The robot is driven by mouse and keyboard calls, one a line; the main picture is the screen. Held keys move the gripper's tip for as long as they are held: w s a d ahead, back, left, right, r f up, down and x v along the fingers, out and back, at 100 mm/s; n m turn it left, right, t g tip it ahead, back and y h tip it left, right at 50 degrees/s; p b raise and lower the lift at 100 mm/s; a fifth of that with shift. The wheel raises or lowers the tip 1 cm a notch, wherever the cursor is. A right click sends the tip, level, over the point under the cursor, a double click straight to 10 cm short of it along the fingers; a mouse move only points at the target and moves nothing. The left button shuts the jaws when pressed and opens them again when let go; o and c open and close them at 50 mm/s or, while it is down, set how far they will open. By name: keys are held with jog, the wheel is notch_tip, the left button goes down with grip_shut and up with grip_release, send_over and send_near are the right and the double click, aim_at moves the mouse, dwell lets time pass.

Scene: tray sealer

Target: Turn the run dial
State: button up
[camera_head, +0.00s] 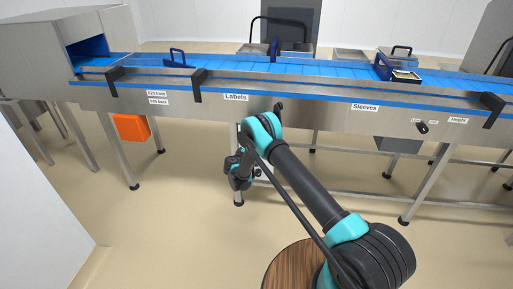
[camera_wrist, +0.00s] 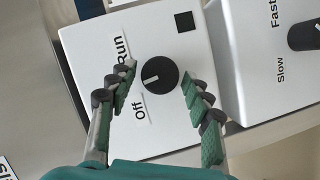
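In the wrist view the run dial (camera_wrist: 160,73) is a round black knob on a white panel (camera_wrist: 185,120). Its white pointer mark faces left and slightly down, between the printed words "Run" (camera_wrist: 122,46) and "Off" (camera_wrist: 139,107). My gripper (camera_wrist: 158,92) is open, with one green-padded finger to the left of the dial and one to the right. Gaps show between both fingers and the dial, and nothing is held. In the head view my gripper (camera_head: 238,172) is low in front of the conveyor, and I cannot make out the dial there.
A second white panel with a black Slow/Fast knob (camera_wrist: 304,36) stands to the right in the wrist view. A black square (camera_wrist: 184,21) marks the dial panel. The blue conveyor (camera_head: 320,69) and its metal legs stand behind my arm; an orange bin (camera_head: 131,127) is at left.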

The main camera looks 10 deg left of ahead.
dwell(0.3)
jog(key=v, duration=1.2)
